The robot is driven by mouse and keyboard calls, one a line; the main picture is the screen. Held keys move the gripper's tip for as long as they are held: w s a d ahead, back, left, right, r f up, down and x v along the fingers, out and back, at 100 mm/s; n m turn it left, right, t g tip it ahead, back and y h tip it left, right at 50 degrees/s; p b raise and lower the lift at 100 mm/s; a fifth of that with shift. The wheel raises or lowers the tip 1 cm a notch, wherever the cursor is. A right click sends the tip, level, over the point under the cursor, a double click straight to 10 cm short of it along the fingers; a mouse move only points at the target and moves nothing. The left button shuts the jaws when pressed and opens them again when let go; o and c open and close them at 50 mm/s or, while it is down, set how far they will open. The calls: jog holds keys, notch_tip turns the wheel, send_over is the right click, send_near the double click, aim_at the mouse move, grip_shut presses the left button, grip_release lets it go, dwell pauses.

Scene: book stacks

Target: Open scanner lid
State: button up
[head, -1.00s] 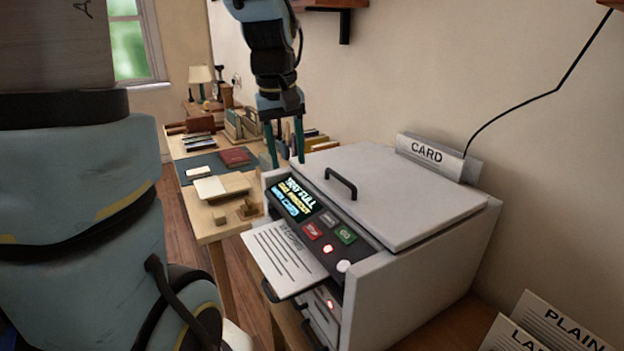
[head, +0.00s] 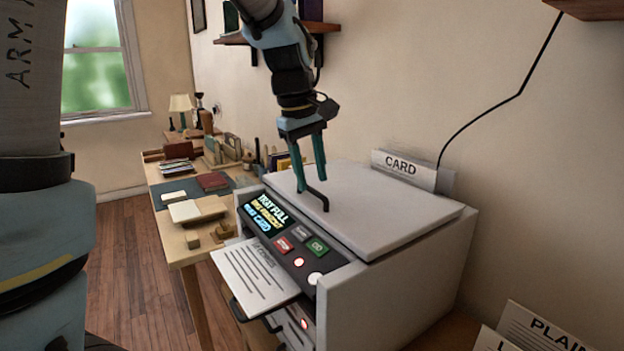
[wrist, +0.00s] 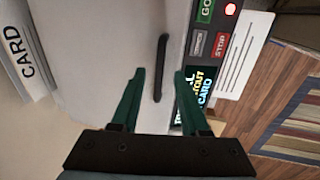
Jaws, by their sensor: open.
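The scanner (head: 395,285) is a grey box with a closed, flat, light-grey lid (head: 385,205). A black bar handle (head: 321,200) stands on the lid near its front edge; its far part is hidden behind my gripper in the head view. My gripper (head: 312,178) points down at the handle, with its green fingers open. In the wrist view the open fingers (wrist: 158,75) lie on either side of the line of the handle (wrist: 161,68), with the handle's near end between the tips. I cannot tell whether a finger touches it.
The control panel (head: 290,230) has a lit display and red, grey and green buttons. A printed sheet (head: 255,272) sticks out of the front. A CARD sign (head: 402,170) stands behind the lid. A desk with books (head: 212,181) is at left; PLAIN paper (head: 545,328) lies at lower right.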

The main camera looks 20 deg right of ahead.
jog(key=shift+d+f, duration=0.2)
jog(key=shift+f, duration=0.75)
grip_shut()
dwell(0.8)
